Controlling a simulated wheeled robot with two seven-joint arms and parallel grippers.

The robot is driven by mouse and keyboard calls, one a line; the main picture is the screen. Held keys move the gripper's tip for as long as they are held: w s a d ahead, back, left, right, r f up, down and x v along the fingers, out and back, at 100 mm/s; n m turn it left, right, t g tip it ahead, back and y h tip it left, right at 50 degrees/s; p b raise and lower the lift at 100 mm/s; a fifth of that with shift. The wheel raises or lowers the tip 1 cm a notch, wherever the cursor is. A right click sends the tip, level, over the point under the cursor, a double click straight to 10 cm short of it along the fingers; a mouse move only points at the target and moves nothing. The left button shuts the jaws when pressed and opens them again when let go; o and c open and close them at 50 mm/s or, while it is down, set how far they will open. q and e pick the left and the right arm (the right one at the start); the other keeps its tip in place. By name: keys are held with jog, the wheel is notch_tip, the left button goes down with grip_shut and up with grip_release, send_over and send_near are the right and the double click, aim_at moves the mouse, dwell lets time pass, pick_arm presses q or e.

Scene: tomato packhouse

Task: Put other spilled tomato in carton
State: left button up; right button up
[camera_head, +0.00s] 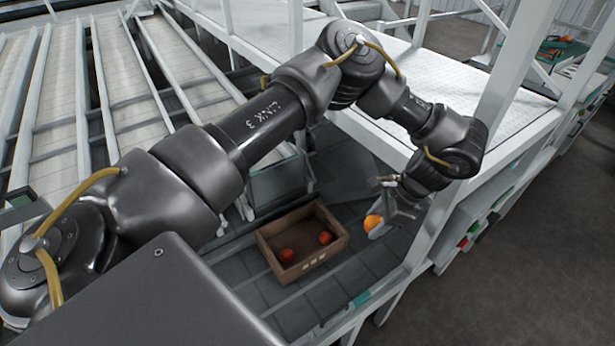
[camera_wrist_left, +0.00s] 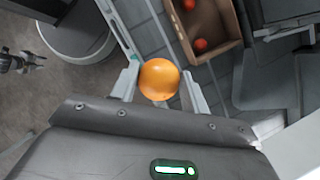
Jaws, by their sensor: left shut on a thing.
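My left gripper (camera_head: 385,227) is shut on an orange tomato (camera_head: 373,222) and holds it just right of the carton, apart from it. In the left wrist view the tomato (camera_wrist_left: 159,79) sits between the two pale fingers of the gripper (camera_wrist_left: 160,88). The open brown carton (camera_head: 272,265) lies on the dark grey slatted surface, with two red tomatoes inside: one at its left (camera_head: 287,256) and one at its right (camera_head: 325,238). The carton (camera_wrist_left: 229,57) also shows at the top of the left wrist view. My right gripper is not in view.
A white metal frame with a perforated deck (camera_head: 455,75) stands close on the right of my left arm. Pale conveyor lanes (camera_head: 70,75) run at the upper left. The slatted surface (camera_head: 300,318) in front of the carton is clear.

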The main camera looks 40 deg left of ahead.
pick_arm(q)
jog(key=w+a+f+m+t, duration=0.2)
jog(key=a+f+m, duration=0.2)
jog(key=f+m, duration=0.25)
jog(key=w+a+f+m+t, duration=0.2)
jog(key=w+a+f+m, duration=0.1)
jog(key=a+f+m, duration=0.3)
jog(key=s+a+f+m+t, duration=0.2)
jog(key=s+a+f+m, duration=0.2)
jog(key=a+f, duration=0.4)
jog(key=a+p, duration=0.1)
jog(key=a, duration=0.3)
jog(key=shift+s+f+h, duration=0.35)
jog(key=shift+s+h, duration=0.05)
jog(key=shift+f, duration=0.1)
